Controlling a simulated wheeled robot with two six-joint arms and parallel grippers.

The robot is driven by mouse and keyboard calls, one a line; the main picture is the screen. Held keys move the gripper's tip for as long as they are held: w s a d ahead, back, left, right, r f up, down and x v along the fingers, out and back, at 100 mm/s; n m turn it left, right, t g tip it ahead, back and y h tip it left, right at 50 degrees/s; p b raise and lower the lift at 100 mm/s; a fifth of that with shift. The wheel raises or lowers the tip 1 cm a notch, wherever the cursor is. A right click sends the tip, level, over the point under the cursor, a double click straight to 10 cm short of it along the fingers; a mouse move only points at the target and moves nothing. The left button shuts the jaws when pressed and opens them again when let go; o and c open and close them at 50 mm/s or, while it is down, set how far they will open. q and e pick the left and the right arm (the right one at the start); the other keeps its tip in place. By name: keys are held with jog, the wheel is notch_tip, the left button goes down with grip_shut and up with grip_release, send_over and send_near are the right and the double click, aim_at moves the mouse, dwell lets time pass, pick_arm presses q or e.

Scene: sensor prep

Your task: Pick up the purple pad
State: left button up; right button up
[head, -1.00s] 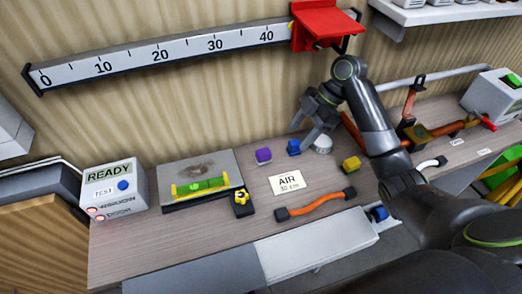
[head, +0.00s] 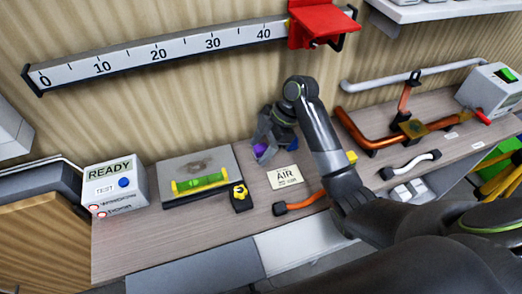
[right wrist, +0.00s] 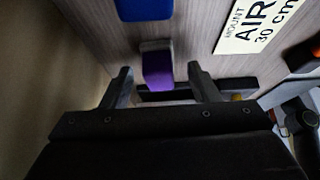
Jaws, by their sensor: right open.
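The purple pad (head: 259,149) is on the workbench, partly hidden by my right gripper in the head view. It also shows in the right wrist view (right wrist: 158,72), in the gap between the two fingers, with space on each side. My right gripper (head: 265,152) is open and points down at the pad; it also shows in the right wrist view (right wrist: 160,82). Whether the fingertips are level with the pad is hard to tell. My left gripper is not in view.
A white AIR card (head: 285,177) lies right of the pad. An orange hose (head: 302,202) and a yellow block (head: 351,157) are partly behind my arm.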

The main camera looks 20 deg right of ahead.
jog(key=shift+f, duration=0.1)
jog(key=shift+c, duration=0.3)
jog(key=c, duration=1)
jog(key=shift+s+r, duration=0.35)
jog(key=shift+s, duration=0.05)
notch_tip(320, 180, up, 7)
jog(key=p, duration=0.6)
jog(key=s+p, duration=0.6)
jog(key=s, duration=1.3)
jog(key=shift+d+f+p, duration=0.3)
jog(key=shift+d, duration=0.05)
